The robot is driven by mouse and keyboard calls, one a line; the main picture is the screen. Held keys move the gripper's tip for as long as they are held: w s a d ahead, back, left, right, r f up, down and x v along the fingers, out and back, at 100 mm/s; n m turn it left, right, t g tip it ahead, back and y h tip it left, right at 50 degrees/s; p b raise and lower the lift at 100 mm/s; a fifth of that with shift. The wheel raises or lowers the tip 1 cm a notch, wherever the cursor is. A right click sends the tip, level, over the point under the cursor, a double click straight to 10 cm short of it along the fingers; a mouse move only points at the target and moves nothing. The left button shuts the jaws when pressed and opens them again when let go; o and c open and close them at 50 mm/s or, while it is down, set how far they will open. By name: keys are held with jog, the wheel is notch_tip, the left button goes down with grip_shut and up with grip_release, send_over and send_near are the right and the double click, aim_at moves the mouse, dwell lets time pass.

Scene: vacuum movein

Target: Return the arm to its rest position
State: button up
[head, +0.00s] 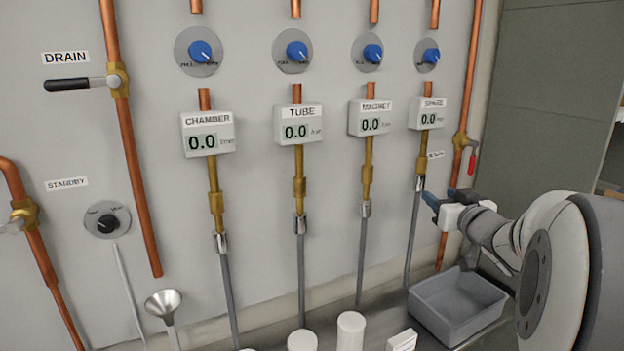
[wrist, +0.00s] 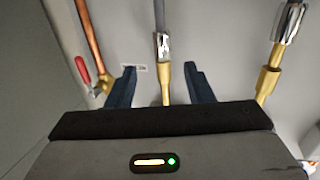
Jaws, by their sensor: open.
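My gripper (head: 428,203) is at the right of the head view, in front of the wall panel near the hose connector under the SPARE display (head: 429,114). In the wrist view my gripper (wrist: 161,82) is open, with two dark fingers spread apart. A chrome connector (wrist: 163,46) and its brass fitting (wrist: 166,84) show between the fingers in that picture. I see nothing held, and I cannot tell how far the fingers are from the fitting. My arm reaches in from the right edge of the head view.
A grey bin (head: 458,304) stands on the bench below my gripper. A red-handled valve (head: 471,164) on a copper pipe is close to its right. A MAGNET line connector (head: 366,207) hangs to its left. White cylinders (head: 351,329) and a funnel (head: 163,301) stand at the front.

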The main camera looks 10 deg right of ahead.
jog(key=s+a+f+g, duration=0.5)
jog(key=s+a, duration=0.1)
jog(key=s, duration=0.3)
jog(key=s+a+f+g+p, duration=0.1)
jog(key=s+a+f+g, duration=0.4)
jog(key=s+a, duration=0.2)
jog(key=s+a+f+g+p, duration=0.1)
jog(key=s+a+f+g, duration=0.4)
jog(key=s, duration=0.6)
jog(key=shift+a+f+m+h, duration=0.3)
jog(key=shift+a+f, duration=0.2)
jog(key=shift+a, duration=0.7)
jog(key=shift+s, duration=0.1)
